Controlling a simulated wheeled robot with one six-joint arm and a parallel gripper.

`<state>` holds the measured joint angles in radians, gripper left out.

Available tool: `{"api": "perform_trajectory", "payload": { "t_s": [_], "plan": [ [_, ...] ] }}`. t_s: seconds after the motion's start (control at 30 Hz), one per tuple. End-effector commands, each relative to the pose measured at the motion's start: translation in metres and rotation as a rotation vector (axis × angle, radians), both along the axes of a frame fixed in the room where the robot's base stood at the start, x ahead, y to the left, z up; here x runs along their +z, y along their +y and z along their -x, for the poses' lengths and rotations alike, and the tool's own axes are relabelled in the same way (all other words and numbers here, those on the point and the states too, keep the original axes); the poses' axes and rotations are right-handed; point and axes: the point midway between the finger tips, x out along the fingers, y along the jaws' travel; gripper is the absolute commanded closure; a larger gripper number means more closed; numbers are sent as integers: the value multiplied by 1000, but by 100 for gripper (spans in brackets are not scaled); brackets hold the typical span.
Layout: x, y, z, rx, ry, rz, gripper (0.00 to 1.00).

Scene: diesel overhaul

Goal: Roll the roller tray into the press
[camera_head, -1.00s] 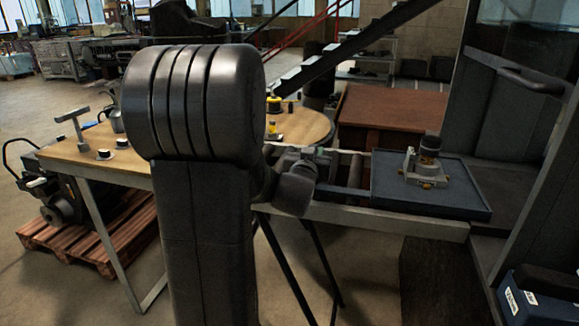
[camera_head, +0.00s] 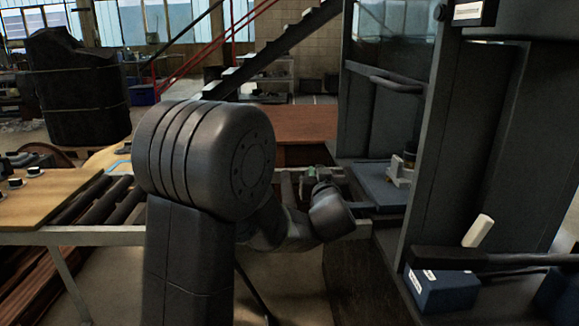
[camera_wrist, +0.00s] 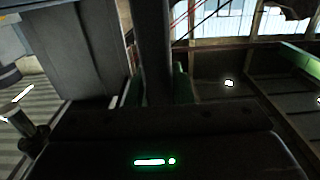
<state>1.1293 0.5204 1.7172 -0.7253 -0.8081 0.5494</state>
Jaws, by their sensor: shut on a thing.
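The roller tray (camera_head: 372,188) is a flat dark blue tray. It sits at the press opening in the head view, its right part hidden behind the near press post. A metal part with a dark round top (camera_head: 403,166) stands on it. The press (camera_head: 455,130) is a dark grey frame with tall posts. My gripper (camera_head: 318,178) is at the tray's left end, its fingers mostly hidden by my wrist. In the wrist view my gripper (camera_wrist: 158,88) is closed around a dark bar (camera_wrist: 152,45), which appears to be the tray's handle.
The roller table (camera_head: 95,205) with a wooden top runs left of the press. A blue box (camera_head: 440,288) and a dark lever (camera_head: 480,259) with a pale grip stand low before the press. A red-brown bench (camera_head: 290,122) stands behind.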

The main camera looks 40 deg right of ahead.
Motion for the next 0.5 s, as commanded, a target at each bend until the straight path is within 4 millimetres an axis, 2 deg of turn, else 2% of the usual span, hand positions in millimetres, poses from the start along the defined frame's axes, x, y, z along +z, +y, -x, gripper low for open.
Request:
{"api": "perform_trajectory", "payload": {
  "t_s": [0.03, 0.2, 0.5],
  "plan": [
    [4, -11, 8, -5, 0, -3, 100],
    [3, -34, 24, -3, -1, -1, 100],
    [2, -52, 37, 1, -2, 2, 100]
  ]
}}
